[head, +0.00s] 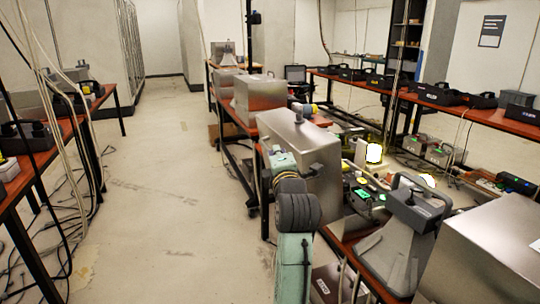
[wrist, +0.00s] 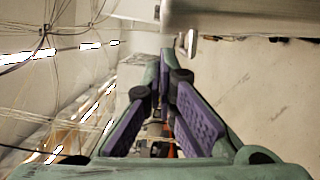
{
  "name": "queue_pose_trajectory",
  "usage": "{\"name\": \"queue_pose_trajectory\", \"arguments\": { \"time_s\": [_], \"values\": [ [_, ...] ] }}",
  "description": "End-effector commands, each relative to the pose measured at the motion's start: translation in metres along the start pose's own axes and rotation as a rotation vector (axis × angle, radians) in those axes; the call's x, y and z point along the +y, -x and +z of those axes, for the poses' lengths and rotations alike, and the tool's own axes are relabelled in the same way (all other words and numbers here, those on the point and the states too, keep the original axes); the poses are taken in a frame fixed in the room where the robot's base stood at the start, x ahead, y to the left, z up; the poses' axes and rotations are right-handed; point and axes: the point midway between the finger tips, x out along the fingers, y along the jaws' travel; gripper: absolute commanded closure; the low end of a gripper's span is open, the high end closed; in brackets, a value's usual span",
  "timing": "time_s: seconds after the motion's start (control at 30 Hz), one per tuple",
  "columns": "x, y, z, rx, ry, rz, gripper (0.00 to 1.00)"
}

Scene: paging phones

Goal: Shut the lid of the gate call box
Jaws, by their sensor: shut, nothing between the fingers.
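A large grey metal box (head: 310,165) stands on the bench in the middle of the head view. A dark-topped unit on a flared grey stand (head: 395,250) is at the lower right. I cannot tell which of these, if either, is the gate call box, and no open lid shows clearly. A smooth grey metal edge (wrist: 240,15) crosses the top, apart from the fingers.
More metal boxes (head: 258,98) stand farther along the bench. Another metal box (head: 490,250) fills the lower right. The left bench (head: 60,140) carries cables; the floor aisle (head: 165,180) is mostly clear.

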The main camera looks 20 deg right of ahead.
Motion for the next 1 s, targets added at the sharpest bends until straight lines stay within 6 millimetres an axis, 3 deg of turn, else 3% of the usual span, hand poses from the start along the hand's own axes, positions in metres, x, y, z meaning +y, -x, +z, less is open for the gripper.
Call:
{"name": "queue_pose_trajectory", "arguments": {
  "time_s": [0.2,0.67,1.0],
  "values": [
    [0.000,-0.004,0.013,0.002,0.000,0.001,1.00],
    [0.002,-0.004,0.017,0.002,0.000,0.001,1.00],
    [0.017,-0.011,0.048,-0.004,0.002,0.002,1.00]
  ]
}}
